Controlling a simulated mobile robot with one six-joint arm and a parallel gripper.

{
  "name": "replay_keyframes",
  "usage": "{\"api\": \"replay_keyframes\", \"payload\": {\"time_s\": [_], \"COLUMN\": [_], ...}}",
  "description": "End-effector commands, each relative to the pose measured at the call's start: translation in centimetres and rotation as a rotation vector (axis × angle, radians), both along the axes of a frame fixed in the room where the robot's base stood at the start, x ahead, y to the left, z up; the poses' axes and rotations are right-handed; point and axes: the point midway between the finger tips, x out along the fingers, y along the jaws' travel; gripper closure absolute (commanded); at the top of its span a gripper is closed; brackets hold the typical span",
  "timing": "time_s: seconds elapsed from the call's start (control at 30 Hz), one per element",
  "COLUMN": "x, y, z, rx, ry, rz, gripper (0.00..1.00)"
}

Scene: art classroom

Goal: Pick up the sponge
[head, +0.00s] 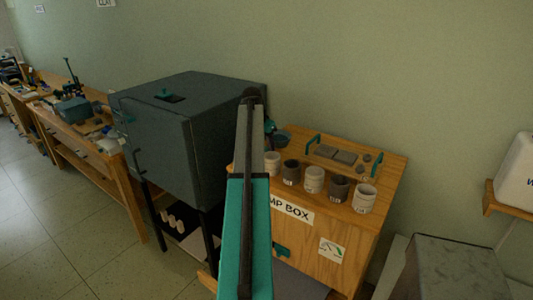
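I cannot make out a sponge for certain in the head view. Two flat grey-brown blocks (335,153) lie on top of a wooden damp box (310,245), between two teal handles, and I cannot tell what they are. My arm rises through the middle of the view and covers the left part of the box. My gripper does not show clearly, so its fingers cannot be seen.
Several grey and dark cups (314,179) stand along the box's front edge, with a dark bowl (281,138) behind. A dark kiln-like cabinet (170,145) stands left. A cluttered wooden bench (95,150) is farther left. A grey bin (455,270) is at right. Floor is clear at lower left.

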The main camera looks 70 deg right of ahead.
Motion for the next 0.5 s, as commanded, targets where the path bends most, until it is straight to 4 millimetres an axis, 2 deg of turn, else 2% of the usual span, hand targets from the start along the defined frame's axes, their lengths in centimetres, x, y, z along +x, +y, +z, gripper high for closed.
{"api": "replay_keyframes", "payload": {"time_s": [0.03, 0.1, 0.5], "x": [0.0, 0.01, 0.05], "y": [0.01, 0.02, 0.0], "z": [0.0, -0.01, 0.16], "rx": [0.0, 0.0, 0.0], "ry": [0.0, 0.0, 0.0], "rz": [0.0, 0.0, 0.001], "gripper": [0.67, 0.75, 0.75]}}
